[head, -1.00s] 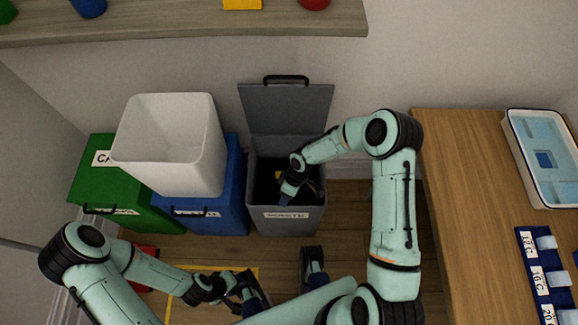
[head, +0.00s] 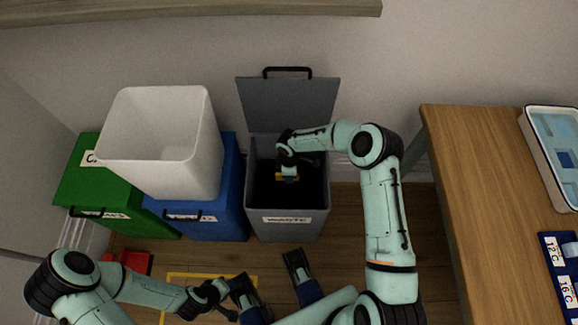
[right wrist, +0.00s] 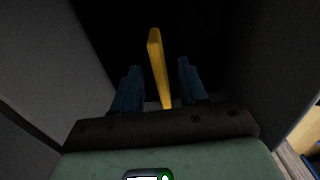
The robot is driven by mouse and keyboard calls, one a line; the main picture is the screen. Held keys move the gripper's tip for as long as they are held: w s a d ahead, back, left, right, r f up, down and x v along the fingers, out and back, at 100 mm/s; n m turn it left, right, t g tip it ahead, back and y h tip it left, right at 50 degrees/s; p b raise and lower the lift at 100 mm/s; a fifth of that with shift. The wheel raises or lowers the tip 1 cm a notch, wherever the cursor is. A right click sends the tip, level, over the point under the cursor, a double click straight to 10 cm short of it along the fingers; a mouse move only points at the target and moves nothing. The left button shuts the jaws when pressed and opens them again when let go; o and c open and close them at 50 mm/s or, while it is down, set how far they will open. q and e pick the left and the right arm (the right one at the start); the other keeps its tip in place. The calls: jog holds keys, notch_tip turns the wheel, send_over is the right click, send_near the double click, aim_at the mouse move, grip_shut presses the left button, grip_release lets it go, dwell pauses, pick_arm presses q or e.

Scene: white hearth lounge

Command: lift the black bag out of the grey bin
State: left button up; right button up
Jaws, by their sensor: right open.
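The grey bin (head: 257,210) stands open on the floor, its lid raised against the wall. Its inside is very dark, so the outline of the black bag cannot be made out. A yellow strip (head: 281,178) shows inside the bin, apparently the bag's tie or handle. My right gripper (head: 287,172) points down into the bin at this strip. In the right wrist view, its open blue fingers (right wrist: 159,75) stand on either side of the yellow strip (right wrist: 158,65), with gaps visible. My left gripper (head: 240,300) is low in front of the bins; its opening is unclear.
A blue bin (head: 205,226) with a white open container (head: 160,145) on top stands left of the grey bin. A green bin (head: 100,190) is farther left. A wooden table (head: 470,190) stands at right. A shelf (head: 190,8) overhangs the back wall.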

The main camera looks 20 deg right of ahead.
aim_at(288, 189)
pick_arm(q)
jog(key=shift+w+a+f, duration=0.2)
jog(key=shift+w+f, duration=0.15)
jog(key=shift+w, duration=0.05)
pick_arm(e)
jog(key=shift+f, duration=1.3)
grip_shut()
pick_arm(q)
jog(key=shift+r, duration=0.1)
pick_arm(e)
jog(key=shift+r, duration=0.1)
